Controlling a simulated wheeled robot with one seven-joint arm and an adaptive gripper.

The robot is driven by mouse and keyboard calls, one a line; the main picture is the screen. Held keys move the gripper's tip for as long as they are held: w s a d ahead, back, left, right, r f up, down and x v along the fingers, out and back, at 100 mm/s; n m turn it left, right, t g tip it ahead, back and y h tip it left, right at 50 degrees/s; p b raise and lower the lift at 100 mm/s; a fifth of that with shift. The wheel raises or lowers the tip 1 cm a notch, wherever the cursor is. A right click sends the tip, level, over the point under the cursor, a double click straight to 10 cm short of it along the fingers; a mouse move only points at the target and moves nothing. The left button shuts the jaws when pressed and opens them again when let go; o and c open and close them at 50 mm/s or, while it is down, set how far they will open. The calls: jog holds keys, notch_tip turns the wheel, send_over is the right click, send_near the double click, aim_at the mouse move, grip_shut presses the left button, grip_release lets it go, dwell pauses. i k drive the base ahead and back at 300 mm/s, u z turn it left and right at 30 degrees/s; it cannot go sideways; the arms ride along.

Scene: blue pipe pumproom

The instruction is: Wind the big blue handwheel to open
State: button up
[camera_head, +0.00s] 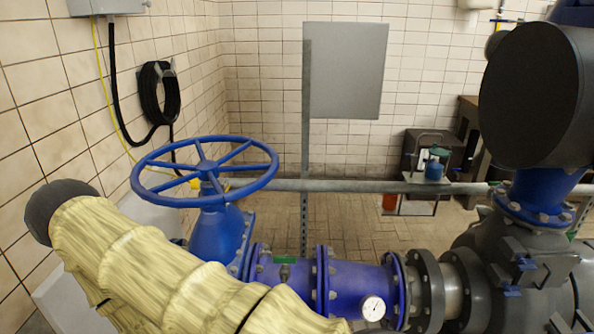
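The big blue handwheel (207,166) lies roughly level in the left half of the head view, with several spokes meeting at its hub. It sits on top of a blue valve body (216,235), whose lower part is hidden behind my yellow-sleeved arm. The arm reaches from the bottom edge up to the left, in front of the valve, and its visible dark end is left of the wheel. My gripper does not show in this view, and nothing is seen touching the wheel's rim.
A blue pipe (343,288) with a gauge (373,308) runs right from the valve to dark flanges. A large black round part (530,95) stands at right. A grey rail (330,185) passes behind the wheel. A tiled wall with a coiled black hose (158,93) is at left.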

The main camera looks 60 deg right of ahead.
aim_at(207, 170)
jog(key=z, duration=0.8)
jog(key=i, duration=0.8)
jog(key=z, duration=0.85)
